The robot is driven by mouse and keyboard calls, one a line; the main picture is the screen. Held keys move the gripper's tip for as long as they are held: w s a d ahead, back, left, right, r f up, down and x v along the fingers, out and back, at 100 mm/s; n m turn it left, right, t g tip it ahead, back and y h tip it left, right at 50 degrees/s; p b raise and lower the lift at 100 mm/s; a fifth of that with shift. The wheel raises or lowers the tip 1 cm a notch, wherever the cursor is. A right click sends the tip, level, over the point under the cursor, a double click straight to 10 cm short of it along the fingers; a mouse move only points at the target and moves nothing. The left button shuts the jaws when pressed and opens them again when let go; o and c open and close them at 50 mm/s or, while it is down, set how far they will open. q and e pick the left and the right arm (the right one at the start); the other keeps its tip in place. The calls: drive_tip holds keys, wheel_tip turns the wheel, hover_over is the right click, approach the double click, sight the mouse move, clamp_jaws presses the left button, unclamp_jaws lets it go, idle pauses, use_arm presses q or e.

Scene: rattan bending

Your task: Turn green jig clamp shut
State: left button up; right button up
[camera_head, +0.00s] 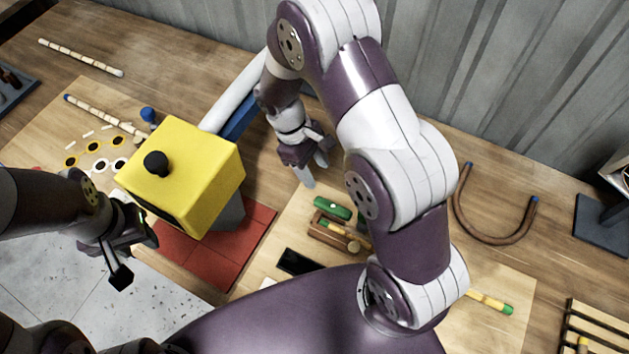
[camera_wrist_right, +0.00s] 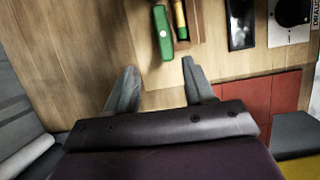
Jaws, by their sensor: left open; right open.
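The green jig clamp (camera_head: 332,208) is a short green bar with a pale round spot, lying beside a small wooden jig (camera_head: 322,235). A green-ended rod (camera_head: 338,234) lies along the jig. In the right wrist view the clamp (camera_wrist_right: 163,32) is at the top centre, just beyond the fingertips. My right gripper (camera_head: 313,172) is open and empty, above and behind the clamp, apart from it. Both its fingers (camera_wrist_right: 160,85) show in the wrist view. My left gripper (camera_head: 136,256) is open and empty at the left, away from the clamp. My right arm hides the jig's right side.
A yellow box (camera_head: 185,170) with a black knob stands between my grippers, near a red mat (camera_head: 250,245). A black slab (camera_head: 298,262) lies in front of the jig. A bent rattan piece (camera_head: 495,238) lies at the right. A grey wall (camera_head: 500,70) stands behind the table.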

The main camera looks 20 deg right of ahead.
sight(335, 207)
drive_tip(key=shift+n, duration=0.3)
drive_tip(key=x, duration=0.3)
drive_tip(key=p+x, duration=0.1)
drive_tip(key=x, duration=0.3)
drive_tip(key=s+p+x, duration=0.1)
drive_tip(key=x, duration=0.3)
drive_tip(key=shift+s+d, duration=0.2)
drive_tip(key=shift+d, duration=0.05)
use_arm(q)
drive_tip(key=shift+s+a+r, duration=0.15)
drive_tip(key=shift+s+r, duration=0.1)
drive_tip(key=shift+r, duration=0.4)
drive_tip(key=shift+s+a+r, duration=0.1)
drive_tip(key=shift+s+r, duration=0.1)
drive_tip(key=shift+r, duration=0.4)
use_arm(e)
drive_tip(key=shift+s+f, duration=0.25)
drive_tip(key=shift+f, duration=0.15)
drive_tip(key=shift+w, duration=0.1)
drive_tip(key=c, duration=0.4)
clamp_jaws()
